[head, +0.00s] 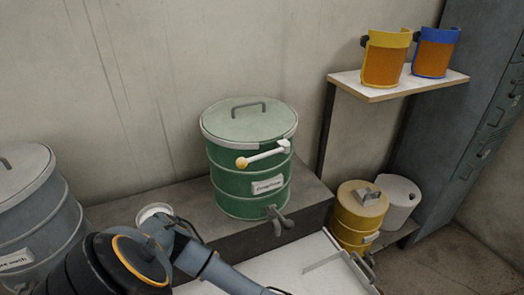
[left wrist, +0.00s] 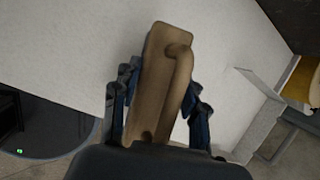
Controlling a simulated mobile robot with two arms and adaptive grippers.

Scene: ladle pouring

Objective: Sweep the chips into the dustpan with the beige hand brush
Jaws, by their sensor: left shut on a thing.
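My left gripper (left wrist: 157,92) is shut on the beige hand brush (left wrist: 165,48) in the left wrist view, its fingers on both sides of the brush. The brush has a flat block with a curved handle; its bristles are hidden. The brush is over the white tabletop (left wrist: 75,40). In the head view my left arm crosses the bottom, and its gripper is out of the picture. I see no chips. A pale raised piece (left wrist: 262,84) is at the tabletop's right edge; I cannot tell whether it is the dustpan. My right gripper is not in view.
Behind the white tabletop (head: 285,262) stands a green lidded drum (head: 225,185) with a tap, on a dark ledge. A grey drum (head: 35,215) is at left. A yellow can (head: 352,215) and white roll (head: 401,200) are at right. A shelf (head: 385,88) holds two face shields.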

